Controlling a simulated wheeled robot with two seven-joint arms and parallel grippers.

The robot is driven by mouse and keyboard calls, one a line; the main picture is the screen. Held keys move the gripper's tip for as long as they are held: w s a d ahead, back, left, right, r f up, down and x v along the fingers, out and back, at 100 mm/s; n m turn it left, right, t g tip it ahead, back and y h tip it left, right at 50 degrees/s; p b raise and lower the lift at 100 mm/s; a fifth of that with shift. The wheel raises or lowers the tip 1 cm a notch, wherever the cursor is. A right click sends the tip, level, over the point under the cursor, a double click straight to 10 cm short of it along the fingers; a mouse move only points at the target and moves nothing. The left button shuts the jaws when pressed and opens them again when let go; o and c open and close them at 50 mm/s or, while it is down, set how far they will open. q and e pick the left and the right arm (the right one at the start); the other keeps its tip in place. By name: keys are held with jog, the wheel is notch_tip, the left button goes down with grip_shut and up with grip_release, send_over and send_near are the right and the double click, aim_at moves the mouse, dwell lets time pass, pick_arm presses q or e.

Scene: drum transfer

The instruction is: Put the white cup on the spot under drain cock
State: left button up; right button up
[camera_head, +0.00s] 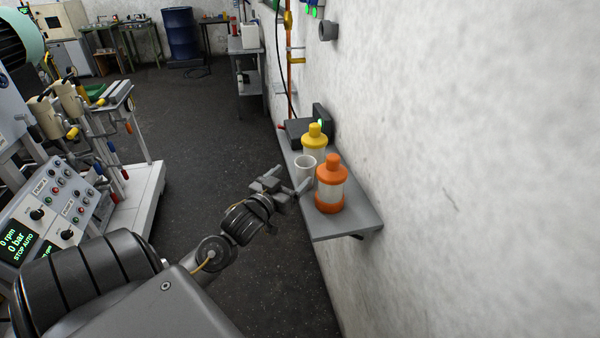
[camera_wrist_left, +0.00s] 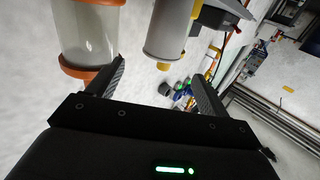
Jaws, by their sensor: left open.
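The white cup (camera_head: 306,165) stands on a grey wall shelf (camera_head: 342,222), between a yellow-capped bottle (camera_head: 314,140) behind it and an orange-capped bottle (camera_head: 331,186) in front. My left gripper (camera_head: 287,182) is open at the shelf's left edge, close to the cup, with one fingertip overlapping the cup's lower part in the head view. In the left wrist view, the cup (camera_wrist_left: 166,28) lies ahead of and between the spread fingers (camera_wrist_left: 161,82), with nothing gripped. Whether a finger touches the cup, I cannot tell. The spot under the drain cock is not clearly identifiable. My right gripper is not in view.
The orange bottle stands very near the left gripper and also shows in the left wrist view (camera_wrist_left: 90,35). A white wall (camera_head: 450,180) bounds the shelf's right. A pump cart (camera_head: 140,195) with a control panel (camera_head: 52,205) stands left. The dark floor (camera_head: 195,130) between is clear.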

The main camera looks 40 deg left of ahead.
aim_at(310, 158)
pick_arm(q)
jog(key=w, duration=0.2)
jog(key=w+a+p, duration=0.1)
jog(key=w, duration=0.1)
jog(key=shift+w, duration=0.75)
jog(key=shift+w+a+r+p, duration=0.1)
jog(key=shift+w+a+p, duration=0.05)
jog(key=shift+w+p, duration=0.15)
jog(key=w, duration=0.1)
jog(key=w+p, duration=0.1)
jog(key=w, duration=0.1)
jog(key=shift+w+a, duration=0.3)
jog(key=shift+a, duration=0.1)
jog(key=shift+w+f, duration=0.25)
jog(key=shift+w, duration=0.15)
jog(key=shift+s, duration=0.1)
jog(key=c, duration=1.1)
